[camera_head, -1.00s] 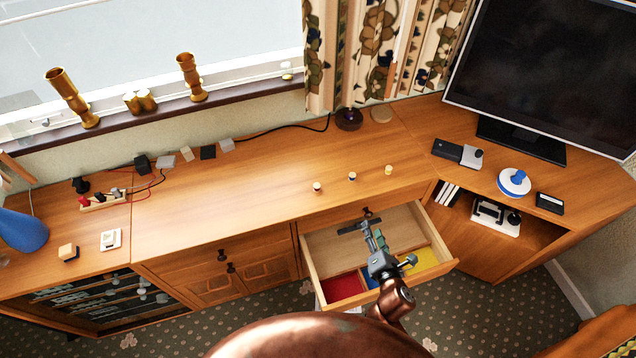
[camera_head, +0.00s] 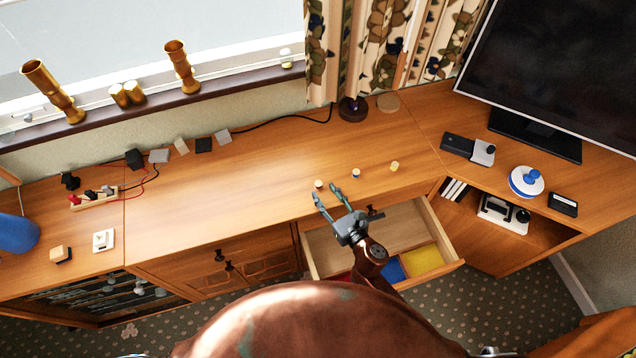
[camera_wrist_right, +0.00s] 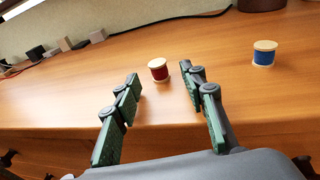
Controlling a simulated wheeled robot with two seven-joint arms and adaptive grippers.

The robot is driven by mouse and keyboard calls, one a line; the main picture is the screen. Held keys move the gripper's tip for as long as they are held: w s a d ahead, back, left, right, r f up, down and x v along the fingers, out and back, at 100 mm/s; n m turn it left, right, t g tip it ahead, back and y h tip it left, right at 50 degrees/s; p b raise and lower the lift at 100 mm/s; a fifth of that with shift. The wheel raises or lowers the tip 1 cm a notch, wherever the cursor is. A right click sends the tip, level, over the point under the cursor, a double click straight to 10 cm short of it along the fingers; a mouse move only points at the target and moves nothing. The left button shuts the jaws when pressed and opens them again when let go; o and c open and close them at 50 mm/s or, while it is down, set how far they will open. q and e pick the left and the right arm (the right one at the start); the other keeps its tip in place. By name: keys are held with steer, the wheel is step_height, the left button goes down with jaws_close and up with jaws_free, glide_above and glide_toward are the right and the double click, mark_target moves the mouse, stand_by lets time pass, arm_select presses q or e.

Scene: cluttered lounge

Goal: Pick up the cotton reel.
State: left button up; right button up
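A cotton reel with red thread (camera_wrist_right: 158,70) stands upright on the wooden cabinet top, just beyond and between the fingertips of my right gripper (camera_wrist_right: 160,82) in the wrist view. In the head view this reel (camera_head: 319,184) is the leftmost of three small reels. A blue reel (camera_wrist_right: 264,53) stands to its right, also seen in the head view (camera_head: 356,174), and a yellowish reel (camera_head: 394,166) stands further right. My right gripper (camera_head: 326,197) is open and empty, over the front edge of the cabinet top. My left gripper is not in view.
An open drawer (camera_head: 444,232) with coloured compartments lies under my right arm. A monitor (camera_head: 560,75), a grey device (camera_head: 468,149) and a blue-white object (camera_head: 526,181) stand to the right. Plugs and cables (camera_head: 135,159) lie at the back left. The middle of the cabinet top (camera_head: 230,185) is clear.

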mark_target(321, 187)
steer(key=x, duration=0.4)
steer(key=shift+w+a+r+b, duration=0.15)
steer(key=shift+w+a+b, duration=0.1)
steer(key=shift+b, duration=0.1)
steer(key=shift+w+a, duration=0.1)
steer(key=shift+w, duration=0.05)
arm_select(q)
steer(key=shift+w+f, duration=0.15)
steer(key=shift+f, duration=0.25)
arm_select(e)
steer(key=c, duration=1)
steer(key=shift+o, duration=0.2)
steer(key=shift+r, duration=0.1)
